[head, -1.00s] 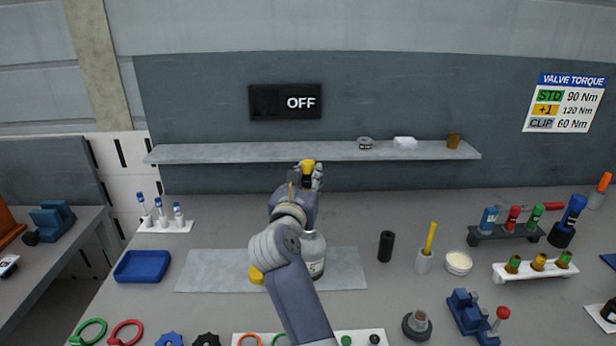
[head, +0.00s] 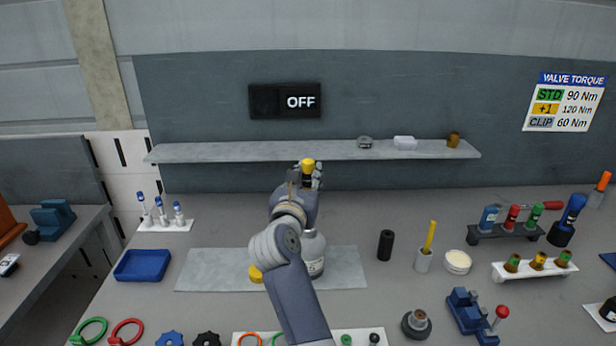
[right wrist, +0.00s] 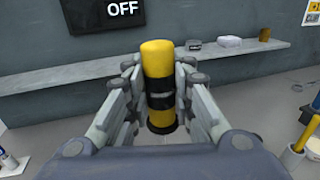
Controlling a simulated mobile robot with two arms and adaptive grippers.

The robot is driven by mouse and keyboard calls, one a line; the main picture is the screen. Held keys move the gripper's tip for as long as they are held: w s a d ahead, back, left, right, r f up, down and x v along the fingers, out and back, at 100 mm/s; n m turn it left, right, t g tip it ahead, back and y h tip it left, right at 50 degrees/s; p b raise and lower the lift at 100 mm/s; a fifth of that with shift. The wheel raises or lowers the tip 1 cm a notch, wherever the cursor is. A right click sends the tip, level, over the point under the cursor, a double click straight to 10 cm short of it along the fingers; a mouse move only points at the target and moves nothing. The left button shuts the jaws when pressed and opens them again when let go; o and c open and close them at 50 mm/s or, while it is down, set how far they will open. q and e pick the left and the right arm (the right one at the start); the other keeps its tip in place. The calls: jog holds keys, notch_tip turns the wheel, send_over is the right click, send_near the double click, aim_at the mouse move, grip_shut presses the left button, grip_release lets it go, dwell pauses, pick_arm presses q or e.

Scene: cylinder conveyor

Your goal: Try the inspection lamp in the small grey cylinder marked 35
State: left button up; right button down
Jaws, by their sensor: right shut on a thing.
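My right gripper (head: 306,182) is shut on a yellow and black cylinder (head: 308,165), which looks like the inspection lamp. In the right wrist view the lamp (right wrist: 158,60) stands upright between both fingers (right wrist: 160,98), with a black band around its middle. A small grey cylinder (head: 314,258) with a label stands on a grey mat, partly hidden behind my right arm. I cannot read its number. The held lamp shows above and apart from it in the head view. My left gripper is not in view.
A yellow cap-like piece (head: 256,274) lies on the grey mat (head: 210,270). A dark sign (head: 286,101) on the back panel reads OFF. A shelf (head: 230,153) runs behind. A black cylinder (head: 386,245), a yellow-handled tool in a holder (head: 423,261) and a white jar (head: 458,262) stand at right.

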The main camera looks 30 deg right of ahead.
aim_at(308, 161)
jog(key=shift+f+b, duration=2.2)
jog(key=shift+f, duration=0.55)
dwell(0.4)
jog(key=shift+r+p, duration=4.4)
jog(key=shift+r, duration=0.65)
